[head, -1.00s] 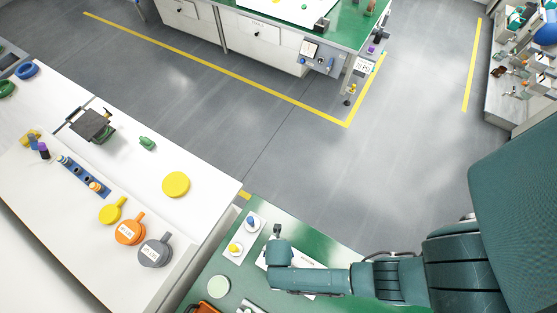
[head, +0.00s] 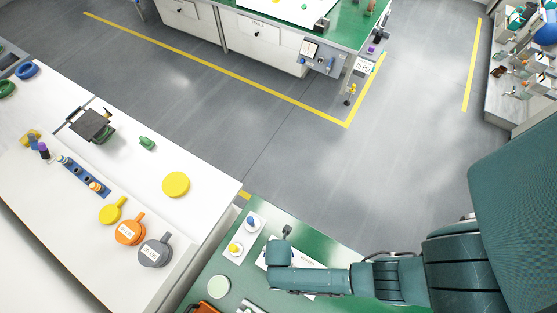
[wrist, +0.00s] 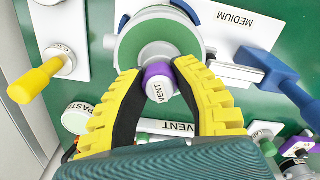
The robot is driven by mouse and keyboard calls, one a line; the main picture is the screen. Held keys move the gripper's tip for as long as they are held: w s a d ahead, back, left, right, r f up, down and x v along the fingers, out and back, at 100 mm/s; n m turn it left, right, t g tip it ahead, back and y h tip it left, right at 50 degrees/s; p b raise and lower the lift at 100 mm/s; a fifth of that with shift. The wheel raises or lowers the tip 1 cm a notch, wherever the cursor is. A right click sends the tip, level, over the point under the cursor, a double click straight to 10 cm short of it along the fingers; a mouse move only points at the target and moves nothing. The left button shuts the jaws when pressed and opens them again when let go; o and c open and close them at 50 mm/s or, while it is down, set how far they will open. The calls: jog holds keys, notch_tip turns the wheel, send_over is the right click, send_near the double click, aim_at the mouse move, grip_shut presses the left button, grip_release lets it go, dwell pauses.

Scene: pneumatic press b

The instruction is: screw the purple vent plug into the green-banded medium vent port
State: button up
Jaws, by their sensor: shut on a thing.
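The purple vent plug (wrist: 158,70) shows in the wrist view with its white face, marked VENT, turned toward the camera. My gripper (wrist: 160,78) has its yellow fingers with dark pads shut on the plug from both sides. The plug lies against the lower edge of a round green-banded body (wrist: 150,57) with a grey top, beside a white plate marked MEDIUM (wrist: 232,22). I cannot tell how deep the plug sits, and the port opening is hidden behind it. In the head view my wrist is over the green bench, and the fingers are hidden.
In the wrist view, a yellow-handled valve (wrist: 38,80) stands left and a blue handle (wrist: 280,78) right, both close to the fingers. A white VENT label (wrist: 170,128) lies below. Purple-capped fittings (wrist: 298,145) are at lower right. A white counter (head: 150,215) stands left in the head view.

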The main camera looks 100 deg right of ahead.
jog(key=shift+m, duration=0.9)
jog(key=shift+m, duration=0.8)
jog(key=shift+m, duration=0.9)
jog(key=o, duration=0.7)
